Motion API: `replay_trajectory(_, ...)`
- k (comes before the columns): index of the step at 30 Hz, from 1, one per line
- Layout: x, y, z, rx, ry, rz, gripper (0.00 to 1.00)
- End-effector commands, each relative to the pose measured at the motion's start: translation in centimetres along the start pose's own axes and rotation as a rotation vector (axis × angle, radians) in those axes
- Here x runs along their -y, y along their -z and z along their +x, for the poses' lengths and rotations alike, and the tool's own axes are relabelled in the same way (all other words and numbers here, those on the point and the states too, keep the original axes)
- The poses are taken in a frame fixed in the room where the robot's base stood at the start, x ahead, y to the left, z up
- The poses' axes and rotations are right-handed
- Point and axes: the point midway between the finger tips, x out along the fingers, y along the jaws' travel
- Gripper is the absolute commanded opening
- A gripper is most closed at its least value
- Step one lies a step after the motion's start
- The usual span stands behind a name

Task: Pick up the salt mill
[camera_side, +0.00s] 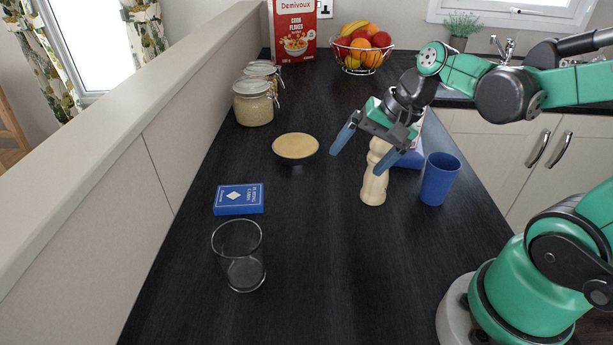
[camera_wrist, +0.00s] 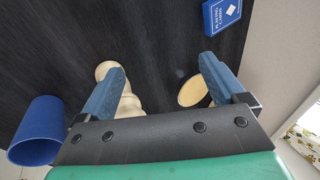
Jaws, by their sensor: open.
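The salt mill (camera_side: 374,187) is a pale wooden, turned mill standing upright on the dark worktop. My gripper (camera_side: 362,160) is open and empty, with blue fingers pointing down. In the side view the right finger overlaps the upper part of the mill, and the left finger is clear to its left. In the wrist view the salt mill (camera_wrist: 128,103) shows behind the left finger of my gripper (camera_wrist: 163,72), partly hidden by it. I cannot tell whether the finger touches the mill.
A blue cup (camera_side: 439,179) stands close to the mill's right. A bowl with a tan top (camera_side: 296,147), a blue card box (camera_side: 239,199) and a clear glass (camera_side: 239,262) are to the left. Jars (camera_side: 254,104), a cereal box (camera_side: 293,30) and a fruit basket (camera_side: 361,50) stand behind.

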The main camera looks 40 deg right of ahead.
Motion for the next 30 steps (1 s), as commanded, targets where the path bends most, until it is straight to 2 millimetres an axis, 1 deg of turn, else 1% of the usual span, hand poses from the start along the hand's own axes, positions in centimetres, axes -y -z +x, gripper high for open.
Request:
replay_trajectory(1,-0.6,1.2,0.1,0.05,0.03,0.175,0.9)
replay_trajectory(3,-1.3,2.3,0.2,0.139,0.078,0.412,0.9)
replay_trajectory(6,-2.4,3.8,0.1,0.266,0.15,0.707,0.9)
replay_trajectory(9,-3.9,5.2,-0.2,0.393,0.219,0.951,0.9)
replay_trajectory(12,-5.5,6.2,-0.7,0.508,0.28,1.134,0.9)
replay_trajectory(16,-7.4,6.8,-1.4,0.631,0.337,1.29,0.9)
replay_trajectory(18,-8.1,7.0,-1.7,0.678,0.357,1.341,0.9)
replay_trajectory(21,-8.7,7.0,-1.8,0.718,0.373,1.382,0.9)
replay_trajectory(25,-8.2,6.8,-1.2,0.735,0.375,1.392,0.9)
replay_trajectory(30,-6.5,6.1,0.7,0.734,0.373,1.389,0.9)
